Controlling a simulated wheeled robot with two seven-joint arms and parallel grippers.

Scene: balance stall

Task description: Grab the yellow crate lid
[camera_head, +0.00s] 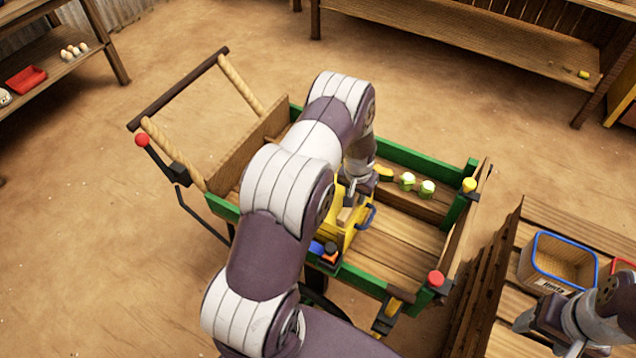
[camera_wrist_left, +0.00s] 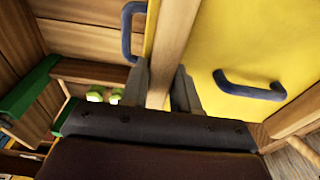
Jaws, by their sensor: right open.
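The yellow crate (camera_head: 337,238) stands in the green-edged cart, largely hidden behind my left arm. Its yellow lid (camera_wrist_left: 245,50) fills the upper right of the left wrist view, with a wooden bar (camera_wrist_left: 172,45) across it and blue handles (camera_wrist_left: 250,87) on either side. My left gripper (camera_wrist_left: 163,88) is at this bar, one finger on each side and no clear gap, so it looks shut on it. In the head view my left gripper (camera_head: 352,192) is low over the crate. My right gripper (camera_head: 535,318) is open at the lower right, near the side table.
The cart (camera_head: 400,245) has raised green walls around the crate. Green-yellow round items (camera_head: 427,188) lie at its far side. Small blue, orange and dark items (camera_head: 328,250) sit at the near wall. A blue-rimmed basket (camera_head: 560,258) stands on the right table. The dirt floor on the left is clear.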

